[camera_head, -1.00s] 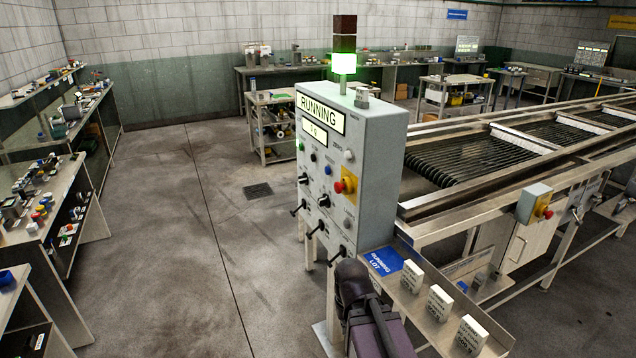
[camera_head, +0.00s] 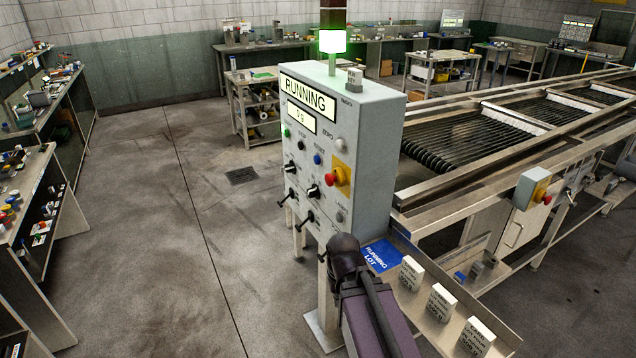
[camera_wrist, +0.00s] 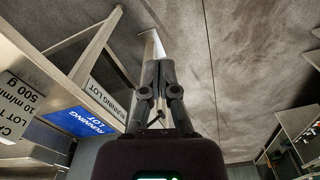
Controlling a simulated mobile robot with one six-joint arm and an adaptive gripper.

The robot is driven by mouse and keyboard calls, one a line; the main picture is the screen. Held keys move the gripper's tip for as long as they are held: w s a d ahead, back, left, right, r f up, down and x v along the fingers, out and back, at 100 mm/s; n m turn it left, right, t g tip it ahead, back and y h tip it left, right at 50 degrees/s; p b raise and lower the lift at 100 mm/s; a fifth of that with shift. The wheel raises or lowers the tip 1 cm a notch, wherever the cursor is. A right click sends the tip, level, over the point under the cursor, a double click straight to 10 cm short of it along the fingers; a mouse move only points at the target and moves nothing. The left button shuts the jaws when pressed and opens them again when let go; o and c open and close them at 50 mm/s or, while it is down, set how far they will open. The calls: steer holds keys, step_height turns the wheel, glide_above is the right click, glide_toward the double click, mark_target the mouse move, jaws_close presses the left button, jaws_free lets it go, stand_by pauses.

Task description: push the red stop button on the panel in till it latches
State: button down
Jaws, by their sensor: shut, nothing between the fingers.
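The grey control panel (camera_head: 367,165) stands upright in the middle of the head view, its front facing left. The red stop button (camera_head: 331,179) is a mushroom head on a yellow plate on that front and stands out from it. The upper display (camera_head: 303,96) reads RUNNING, and a green lamp (camera_head: 332,42) glows on top. My arm shows below the panel in the head view; its fingertips cannot be made out there. In the wrist view my gripper (camera_wrist: 160,66) is shut and empty, over the floor and apart from the button. The button is not in the wrist view.
A sloping shelf (camera_head: 408,318) with a blue RUNNING LOT card (camera_head: 381,256) and several white blocks lies right of my arm. Black-handled levers stick out below the button. Another red button (camera_head: 546,199) sits on a box on the roller machine. Floor left of the panel is free.

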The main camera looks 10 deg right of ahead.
steer(key=n+t+h, duration=0.6)
steer(key=n+h, duration=1.1)
steer(key=n, duration=0.5)
glide_toward(327, 181)
steer(key=v, duration=0.6)
steer(key=shift+w+a+r+b, duration=0.1)
steer(key=shift+w+a+b, duration=0.1)
steer(key=shift+b, duration=0.15)
steer(key=shift+d, duration=0.15)
steer(key=x, duration=1.3)
steer(key=shift+d, duration=0.4)
steer(key=shift+s, duration=0.1)
